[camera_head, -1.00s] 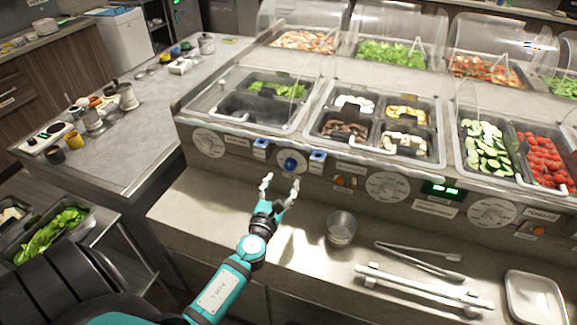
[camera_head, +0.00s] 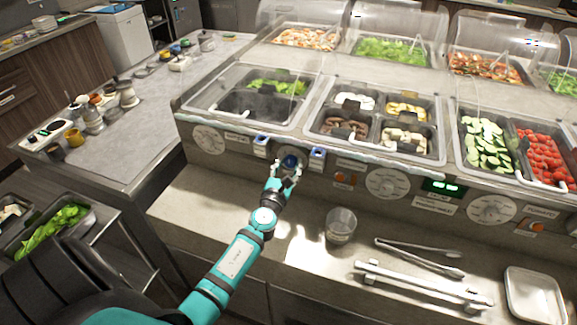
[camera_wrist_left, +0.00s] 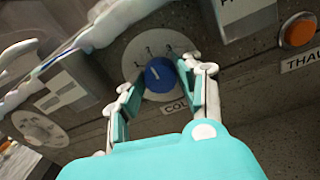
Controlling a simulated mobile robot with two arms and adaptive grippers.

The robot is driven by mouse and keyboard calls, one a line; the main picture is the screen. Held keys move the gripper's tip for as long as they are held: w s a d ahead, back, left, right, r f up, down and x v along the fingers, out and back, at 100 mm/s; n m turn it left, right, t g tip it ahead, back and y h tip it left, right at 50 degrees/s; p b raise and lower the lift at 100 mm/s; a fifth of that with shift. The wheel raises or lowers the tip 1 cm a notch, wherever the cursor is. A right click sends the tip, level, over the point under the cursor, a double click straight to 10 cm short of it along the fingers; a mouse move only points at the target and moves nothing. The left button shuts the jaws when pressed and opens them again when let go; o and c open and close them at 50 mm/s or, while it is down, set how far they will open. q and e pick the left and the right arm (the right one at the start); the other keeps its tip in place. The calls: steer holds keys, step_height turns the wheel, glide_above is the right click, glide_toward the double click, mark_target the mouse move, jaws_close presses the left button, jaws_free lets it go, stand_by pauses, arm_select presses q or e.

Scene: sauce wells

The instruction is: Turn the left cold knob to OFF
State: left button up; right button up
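The left cold knob (camera_head: 290,161) is blue and sits on a pale round dial on the front panel of the counter. In the left wrist view the blue knob (camera_wrist_left: 160,75) shows a short white mark tilted to the upper left, and a partly hidden label starting "COL" (camera_wrist_left: 176,106) below it. My left gripper (camera_head: 287,172) is at the knob with its fingers spread, one on each side. In the left wrist view the fingertips (camera_wrist_left: 163,80) flank the knob closely; firm contact cannot be told. My right gripper is not in view.
Blue-and-white blocks (camera_head: 261,143) and (camera_head: 317,155) flank the knob on the panel. An orange button (camera_wrist_left: 296,34) lies to its right. A clear cup (camera_head: 341,226), tongs (camera_head: 420,256) and a white tray (camera_head: 533,297) stand on the lower ledge.

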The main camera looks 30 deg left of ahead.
arm_select(q)
steer(key=c, duration=0.5)
steer(key=shift+n, duration=0.4)
steer(key=n, duration=0.6)
steer(key=shift+n, duration=0.3)
steer(key=n, duration=0.5)
steer(key=shift+s+a+h+b, duration=0.1)
steer(key=shift+a+h+b, duration=0.05)
steer(key=shift+h+b, duration=0.2)
steer(key=n, duration=0.4)
steer(key=shift+f+n, duration=0.1)
steer(key=shift+n, duration=0.3)
steer(key=shift+h, duration=0.25)
